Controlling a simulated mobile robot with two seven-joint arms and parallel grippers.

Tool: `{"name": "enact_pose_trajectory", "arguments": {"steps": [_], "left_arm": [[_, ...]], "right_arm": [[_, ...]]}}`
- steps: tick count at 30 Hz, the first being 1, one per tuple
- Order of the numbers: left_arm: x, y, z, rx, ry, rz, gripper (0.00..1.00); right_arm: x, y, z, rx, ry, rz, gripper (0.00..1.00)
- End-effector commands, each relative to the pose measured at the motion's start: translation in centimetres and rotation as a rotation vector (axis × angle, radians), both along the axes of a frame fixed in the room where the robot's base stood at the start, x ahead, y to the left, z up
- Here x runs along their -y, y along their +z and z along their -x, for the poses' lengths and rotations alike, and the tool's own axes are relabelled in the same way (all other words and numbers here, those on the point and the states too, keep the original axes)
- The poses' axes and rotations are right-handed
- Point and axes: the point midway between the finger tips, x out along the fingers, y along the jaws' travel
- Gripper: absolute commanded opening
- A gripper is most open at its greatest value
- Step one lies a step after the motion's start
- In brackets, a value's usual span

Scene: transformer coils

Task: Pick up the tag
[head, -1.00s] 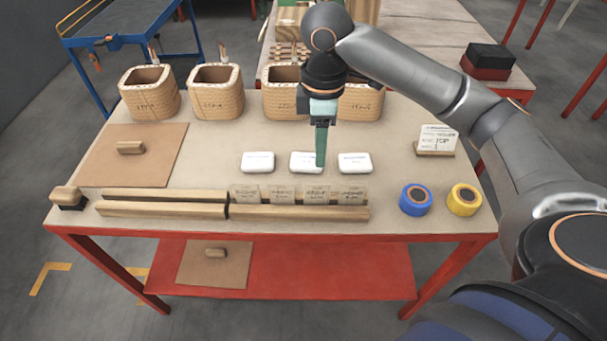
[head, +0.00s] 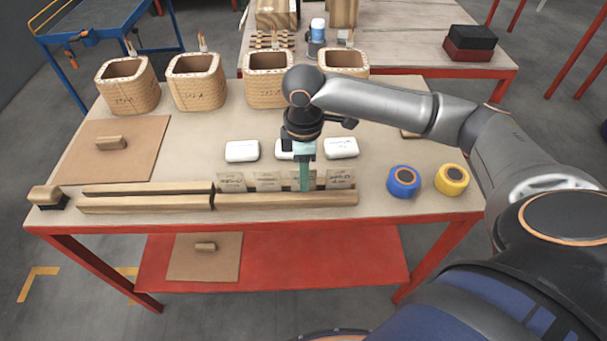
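Several small printed tags stand in a row behind the front wooden rail, including a left tag (head: 231,183), a second tag (head: 267,182) and a right tag (head: 341,180). My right gripper (head: 305,186) points straight down at the third tag (head: 290,181), its fingers overlapping that tag and reaching the rail. The fingers are seen edge-on, so their gap and any contact with the tag are hidden. My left gripper is not in view.
White boxes (head: 242,151) lie behind the tags; my gripper partly covers the middle one. Long wooden rails (head: 140,203) run along the front edge. Blue (head: 403,182) and yellow (head: 452,179) tape rolls sit right. Several coils (head: 197,83) stand at the back.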

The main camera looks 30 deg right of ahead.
Motion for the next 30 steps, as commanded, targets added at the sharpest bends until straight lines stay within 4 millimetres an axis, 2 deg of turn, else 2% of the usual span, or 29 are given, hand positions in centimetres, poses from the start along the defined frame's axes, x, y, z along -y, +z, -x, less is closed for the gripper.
{"name": "enact_pose_trajectory", "arguments": {"steps": [4,15,30], "left_arm": [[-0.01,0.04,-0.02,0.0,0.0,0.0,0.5],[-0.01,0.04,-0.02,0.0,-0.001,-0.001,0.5],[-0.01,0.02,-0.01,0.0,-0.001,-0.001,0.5]], "right_arm": [[0.02,0.03,0.0,0.0,0.0,0.0,0.4],[0.01,0.07,-0.01,0.0,0.0,0.0,0.0],[0.01,0.08,-0.01,0.0,0.0,0.0,0.0]]}}
